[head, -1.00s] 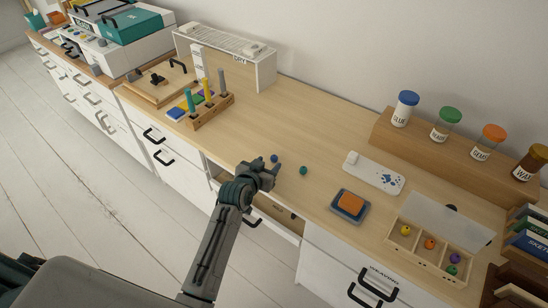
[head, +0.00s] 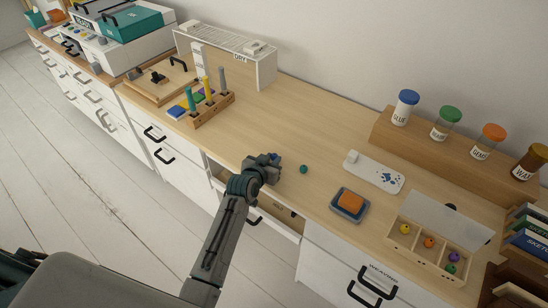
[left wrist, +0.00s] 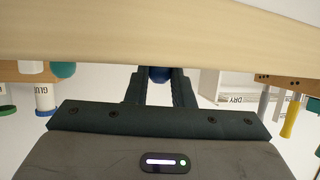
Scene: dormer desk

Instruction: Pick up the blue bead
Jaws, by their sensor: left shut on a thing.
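The blue bead (left wrist: 160,74) sits between the fingertips of my left gripper (left wrist: 160,84) in the left wrist view, close to the desk surface (left wrist: 160,35). In the head view my left gripper (head: 270,160) is over the front part of the desk, shut on the blue bead (head: 273,155), which is mostly hidden by the fingers. I cannot tell whether the bead still touches the desk. My right gripper is not in view.
A teal bead (head: 303,169) lies just right of my left gripper. A blue tray with an orange block (head: 351,201) and a divided bead box (head: 421,252) stand further right. A peg rack (head: 209,110) is at the left. An open drawer (head: 278,212) is below.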

